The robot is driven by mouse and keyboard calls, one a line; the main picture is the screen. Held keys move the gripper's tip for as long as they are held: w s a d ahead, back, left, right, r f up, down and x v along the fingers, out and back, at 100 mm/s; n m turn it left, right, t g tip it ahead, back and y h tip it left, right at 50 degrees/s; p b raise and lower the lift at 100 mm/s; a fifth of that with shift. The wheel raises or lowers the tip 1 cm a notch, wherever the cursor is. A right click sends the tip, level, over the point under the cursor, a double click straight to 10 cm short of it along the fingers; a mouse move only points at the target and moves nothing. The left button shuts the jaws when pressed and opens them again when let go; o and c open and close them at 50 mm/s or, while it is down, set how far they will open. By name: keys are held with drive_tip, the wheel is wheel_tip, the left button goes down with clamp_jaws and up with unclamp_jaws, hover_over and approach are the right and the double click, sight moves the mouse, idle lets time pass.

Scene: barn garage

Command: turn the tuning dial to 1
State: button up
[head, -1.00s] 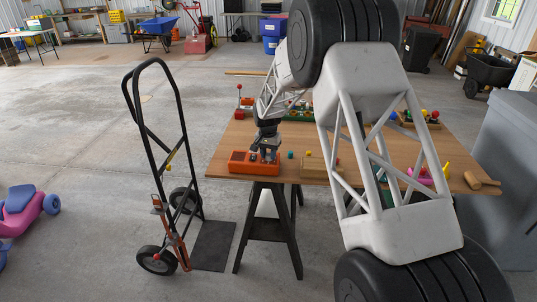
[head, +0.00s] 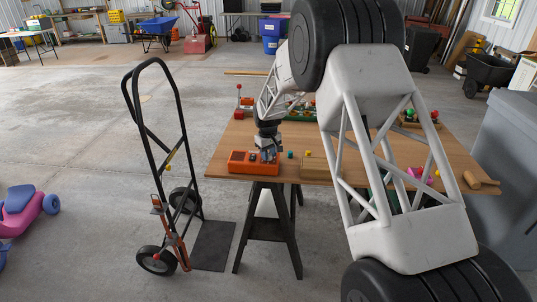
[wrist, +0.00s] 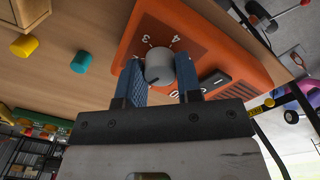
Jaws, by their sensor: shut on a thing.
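The tuning dial (wrist: 159,66) is a round grey knob on an orange box (wrist: 213,52). In the wrist view my gripper (wrist: 159,76) has its two blue finger pads on either side of the knob, shut on it. The numbers 3 and 4 show beyond the dial; other markings on the near side are partly hidden by the fingers. I cannot tell clearly which number the dial points to. In the head view the orange box (head: 238,161) sits at the table's front left corner, with my gripper (head: 268,156) over its right part.
A dark control (wrist: 215,82) sits on the box beside the dial. A teal cylinder (wrist: 81,62) and a yellow one (wrist: 24,46) lie near the box on the wooden table (head: 225,140). A black hand truck (head: 172,160) stands left of the table.

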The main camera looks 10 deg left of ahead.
drive_tip(key=shift+n, duration=1.5)
drive_tip(key=o, duration=0.9)
drive_tip(key=shift+o, duration=0.2)
drive_tip(key=shift+r, duration=0.1)
drive_tip(key=shift+s+a+r, duration=0.1)
drive_tip(key=shift+r, duration=3.65)
drive_tip(key=shift+r, duration=0.1)
